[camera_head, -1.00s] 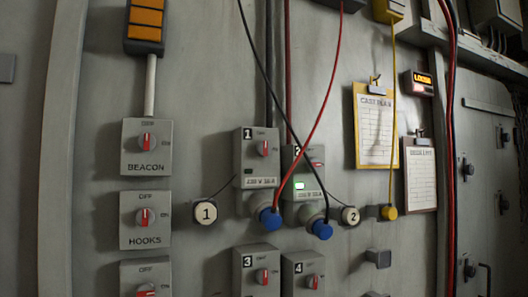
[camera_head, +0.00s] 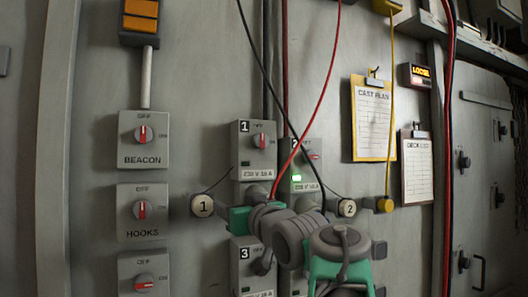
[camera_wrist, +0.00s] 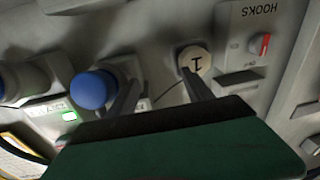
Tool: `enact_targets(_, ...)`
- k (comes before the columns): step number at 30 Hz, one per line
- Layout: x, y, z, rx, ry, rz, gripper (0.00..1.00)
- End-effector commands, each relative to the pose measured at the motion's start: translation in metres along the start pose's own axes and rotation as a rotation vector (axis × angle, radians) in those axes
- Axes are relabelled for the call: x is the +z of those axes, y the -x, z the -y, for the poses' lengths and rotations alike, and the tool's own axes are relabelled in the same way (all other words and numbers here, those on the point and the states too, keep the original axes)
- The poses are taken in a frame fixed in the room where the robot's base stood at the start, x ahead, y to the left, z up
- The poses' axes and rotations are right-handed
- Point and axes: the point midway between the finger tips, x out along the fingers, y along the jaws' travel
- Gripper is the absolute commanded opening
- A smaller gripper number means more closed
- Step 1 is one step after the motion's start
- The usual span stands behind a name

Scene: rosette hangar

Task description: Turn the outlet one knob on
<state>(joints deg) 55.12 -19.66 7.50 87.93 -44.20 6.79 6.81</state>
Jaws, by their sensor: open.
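The outlet one knob (camera_head: 261,140) is grey with a red pointer, on the grey box (camera_head: 245,160) marked 1. Its pointer stands upright, toward the OFF label, and no lit lamp shows on that box. My gripper (camera_wrist: 160,82) is open, with nothing between its fingers in the wrist view. In the head view my gripper and wrist (camera_head: 290,232) are below the knob, in front of the outlets' lower parts, hiding the blue plugs. The wrist view is upside down; it shows a blue plug (camera_wrist: 92,88) beside one finger and the round tag 1 (camera_wrist: 196,62) near the other.
Outlet two (camera_head: 303,172) has a lit green lamp and its pointer turned sideways. A black cable (camera_head: 263,75) and a red cable (camera_head: 325,85) cross before the outlets. BEACON (camera_head: 143,140) and HOOKS (camera_head: 141,211) switches are left; clipboards (camera_head: 373,120) hang right.

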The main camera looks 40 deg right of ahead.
Motion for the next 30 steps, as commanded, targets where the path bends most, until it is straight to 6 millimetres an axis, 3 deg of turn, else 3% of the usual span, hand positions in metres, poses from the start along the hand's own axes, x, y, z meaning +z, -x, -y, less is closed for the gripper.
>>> enact_targets(1,-0.033,0.011,-0.022,0.021,0.036,-0.074,0.59)
enact_targets(3,-0.068,0.025,-0.053,0.042,0.081,-0.174,0.59)
enact_targets(6,-0.104,0.049,-0.078,0.056,0.139,-0.281,0.59)
enact_targets(8,-0.115,0.056,-0.082,0.054,0.157,-0.314,0.59)
enact_targets(11,-0.12,0.05,-0.082,0.047,0.159,-0.324,0.59)
enact_targets(21,-0.14,-0.007,-0.083,0.049,0.158,-0.322,0.59)
enact_targets(30,-0.14,-0.017,-0.084,0.053,0.159,-0.321,0.59)
